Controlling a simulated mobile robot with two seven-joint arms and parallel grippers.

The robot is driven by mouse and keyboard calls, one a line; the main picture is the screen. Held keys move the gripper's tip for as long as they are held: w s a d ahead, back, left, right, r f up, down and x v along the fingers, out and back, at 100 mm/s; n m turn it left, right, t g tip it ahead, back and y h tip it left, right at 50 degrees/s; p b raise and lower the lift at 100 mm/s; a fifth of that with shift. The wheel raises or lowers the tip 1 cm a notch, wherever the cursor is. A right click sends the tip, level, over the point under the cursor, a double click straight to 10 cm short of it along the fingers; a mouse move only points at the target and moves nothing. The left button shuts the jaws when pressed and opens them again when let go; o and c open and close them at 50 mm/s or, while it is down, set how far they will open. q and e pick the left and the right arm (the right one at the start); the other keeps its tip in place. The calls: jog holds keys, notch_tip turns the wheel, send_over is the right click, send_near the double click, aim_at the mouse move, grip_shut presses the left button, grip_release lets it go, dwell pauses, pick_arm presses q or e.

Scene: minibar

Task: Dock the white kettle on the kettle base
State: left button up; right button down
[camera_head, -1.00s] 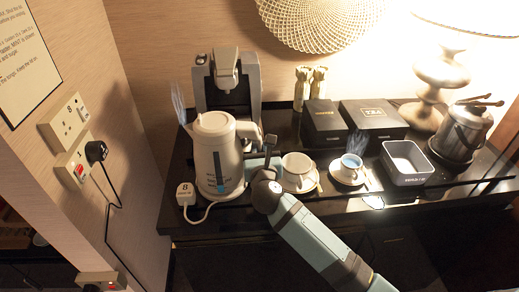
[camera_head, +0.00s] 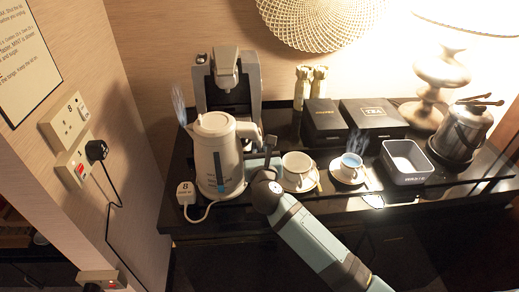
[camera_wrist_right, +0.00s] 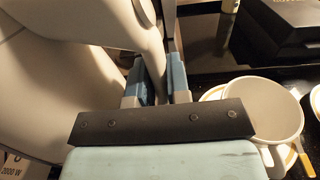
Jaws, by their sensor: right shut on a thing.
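The white kettle (camera_head: 215,160) stands upright at the left of the dark counter, in front of the coffee machine. The kettle base (camera_head: 185,192) shows only as a white part with an "8" label and a cord at the kettle's lower left; the rest is hidden, and I cannot tell whether the kettle is fully seated. My right gripper (camera_head: 262,158) is shut on the kettle's handle. In the right wrist view its blue-grey fingers (camera_wrist_right: 157,85) lie on both sides of the handle (camera_wrist_right: 153,62), with the kettle body (camera_wrist_right: 50,85) at left. My left gripper is not in view.
A cup on a saucer (camera_head: 297,168) stands close right of my gripper, with a second cup (camera_head: 350,165) beyond. A coffee machine (camera_head: 226,80) stands behind.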

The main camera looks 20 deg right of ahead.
jog(key=shift+f+b, duration=0.3)
jog(key=shift+b, duration=0.05)
jog(key=c, duration=1.4)
grip_release()
jog(key=shift+o, duration=0.2)
jog(key=shift+f, duration=0.25)
jog(key=p+v, duration=0.1)
jog(key=v, duration=1)
jog(key=shift+r, duration=0.1)
